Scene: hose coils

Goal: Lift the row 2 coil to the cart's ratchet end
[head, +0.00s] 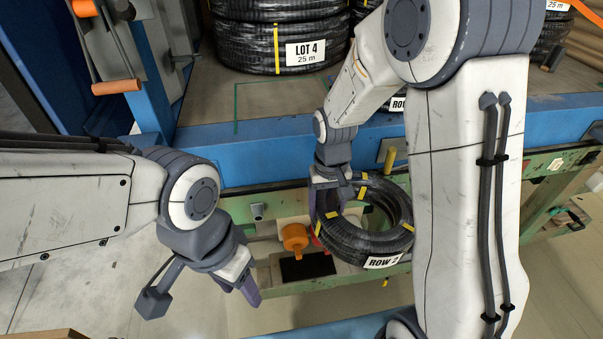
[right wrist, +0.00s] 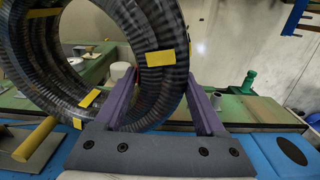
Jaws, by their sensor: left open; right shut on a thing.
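A black ribbed hose coil (head: 350,243) with yellow tape bands and a white label reading "ROW", its last character hard to read, is over the green cart (head: 440,171) in the head view. My right gripper (head: 326,203) is shut on the coil's left side. In the right wrist view the coil (right wrist: 150,30) passes between the purple fingers (right wrist: 158,90). An orange knob-like part (head: 294,237) is on the cart just left of the coil; I cannot tell if it is the ratchet. My left gripper (head: 245,288) is open and empty, lower left of the coil.
A blue-edged rack shelf (head: 260,150) runs behind the cart, holding a stacked coil marked "LOT 4" (head: 245,45). A yellow post (head: 390,160) stands near the coil. My right arm hides much of the cart's right side. Grey floor is open at the lower left.

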